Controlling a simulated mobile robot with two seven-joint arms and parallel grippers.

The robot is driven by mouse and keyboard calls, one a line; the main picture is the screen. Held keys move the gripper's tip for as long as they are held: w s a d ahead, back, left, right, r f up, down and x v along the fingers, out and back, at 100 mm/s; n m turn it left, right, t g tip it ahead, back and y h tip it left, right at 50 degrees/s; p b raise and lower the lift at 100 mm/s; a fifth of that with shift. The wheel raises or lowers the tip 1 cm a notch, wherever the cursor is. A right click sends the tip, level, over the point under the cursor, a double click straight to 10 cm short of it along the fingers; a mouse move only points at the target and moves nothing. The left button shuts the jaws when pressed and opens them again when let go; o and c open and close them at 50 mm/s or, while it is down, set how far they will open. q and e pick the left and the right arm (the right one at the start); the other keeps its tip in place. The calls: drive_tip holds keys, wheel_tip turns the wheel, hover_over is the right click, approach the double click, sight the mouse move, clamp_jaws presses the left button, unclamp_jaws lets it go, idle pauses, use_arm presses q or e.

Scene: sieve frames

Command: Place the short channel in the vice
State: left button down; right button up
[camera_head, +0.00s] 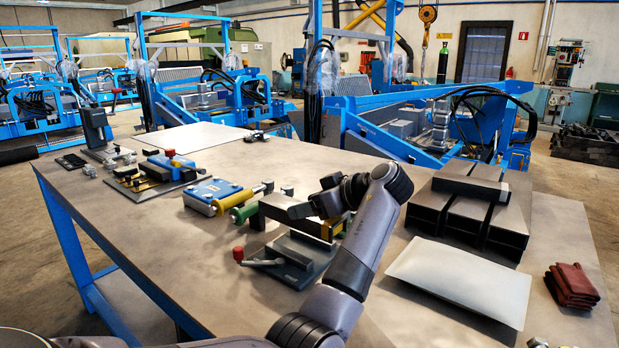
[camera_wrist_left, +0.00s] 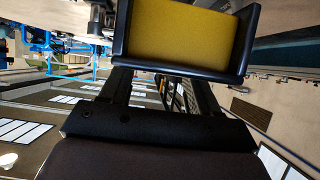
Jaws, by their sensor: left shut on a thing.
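My left gripper (camera_head: 302,211) is shut on a short dark channel (camera_head: 283,212). In the left wrist view the channel (camera_wrist_left: 245,35) spans the top, a dark U-shaped rim around a yellow face, at the tips of both fingers (camera_wrist_left: 160,85). In the head view the channel is just above and behind a low dark vice-like fixture (camera_head: 290,262) with a lever and red knob. The arm and channel partly hide it, and I cannot tell whether they touch. My right gripper is not in view.
A blue clamp on a plate (camera_head: 160,172) is farther left. Dark channels (camera_head: 465,215), a pale sheet (camera_head: 460,281) and a red cloth (camera_head: 571,286) lie right. The front-left table is clear.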

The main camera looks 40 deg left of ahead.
use_arm(q)
drive_tip(key=shift+f, duration=3.2)
drive_tip(key=shift+f, duration=0.1)
drive_tip(key=c, duration=0.6)
unclamp_jaws()
drive_tip(key=shift+f, duration=0.25)
drive_tip(key=o, duration=0.4)
drive_tip(key=shift+r, duration=0.1)
drive_tip(key=shift+c, duration=0.2)
